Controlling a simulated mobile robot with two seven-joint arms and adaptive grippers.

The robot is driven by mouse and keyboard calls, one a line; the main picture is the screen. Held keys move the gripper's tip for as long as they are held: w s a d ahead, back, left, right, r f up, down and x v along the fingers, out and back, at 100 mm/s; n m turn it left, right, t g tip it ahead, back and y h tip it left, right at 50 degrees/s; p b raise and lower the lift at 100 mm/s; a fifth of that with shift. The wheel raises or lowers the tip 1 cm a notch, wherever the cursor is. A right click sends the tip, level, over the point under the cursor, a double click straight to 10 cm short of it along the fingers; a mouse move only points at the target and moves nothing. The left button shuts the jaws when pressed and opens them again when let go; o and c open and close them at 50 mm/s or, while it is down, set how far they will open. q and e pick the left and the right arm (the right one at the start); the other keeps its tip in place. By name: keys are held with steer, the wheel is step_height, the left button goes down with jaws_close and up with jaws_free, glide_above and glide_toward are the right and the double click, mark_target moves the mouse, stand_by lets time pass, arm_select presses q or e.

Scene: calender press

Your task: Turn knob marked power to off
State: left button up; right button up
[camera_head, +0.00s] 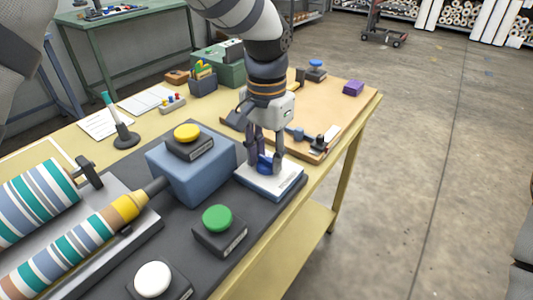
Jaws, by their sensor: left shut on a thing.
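My left gripper (265,157) points straight down over a white plate (285,183) with a blue knob (264,164) on it. The fingers are shut on the blue knob, one on each side. The fingers hide part of the knob, and its marking cannot be read from here. My right gripper is not in view.
A green button (217,218), a white button (153,279) and a yellow button (187,132) sit on dark boxes nearby. A blue-grey block (192,178) and striped rollers (75,245) stand left. A wooden board (335,105) with small parts lies behind. Floor (420,200) is clear right.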

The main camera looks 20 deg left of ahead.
mark_target(266, 158)
arm_select(q)
steer(key=shift+n, duration=0.3)
stand_by(0.4)
steer(key=o, duration=1.2)
step_height(266, 158, up, 12)
